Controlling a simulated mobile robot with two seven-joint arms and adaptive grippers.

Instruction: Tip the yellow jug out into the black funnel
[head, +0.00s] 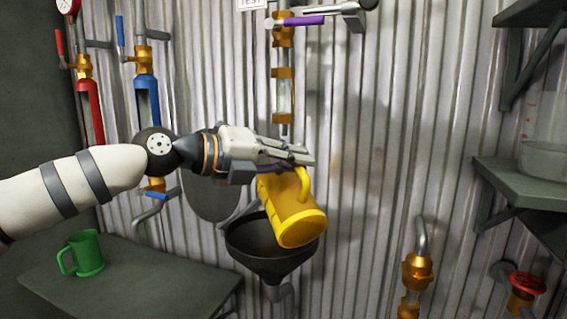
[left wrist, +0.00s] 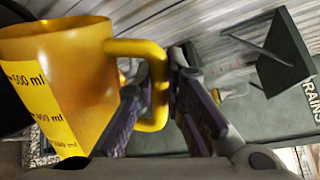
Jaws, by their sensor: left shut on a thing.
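The yellow jug (head: 284,208) is tilted above the black funnel (head: 258,243), over its right part. Its base faces down to the right in the head view, and its mouth is hidden there. My left gripper (head: 305,163) is shut on the jug's handle. In the left wrist view the yellow jug (left wrist: 75,75) shows a rim at the top and volume marks on its side, and my left gripper (left wrist: 160,110) closes around its handle. No liquid stream shows, and what is inside is hidden. My right gripper is not in view.
A green jug (head: 86,253) stands on the grey table (head: 150,285) at the left. Red and blue-handled pipes line the wall. A brass-fitted pipe with a purple handle (head: 303,20) hangs above the funnel. A shelf (head: 520,180) at the right holds a clear container (head: 545,140).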

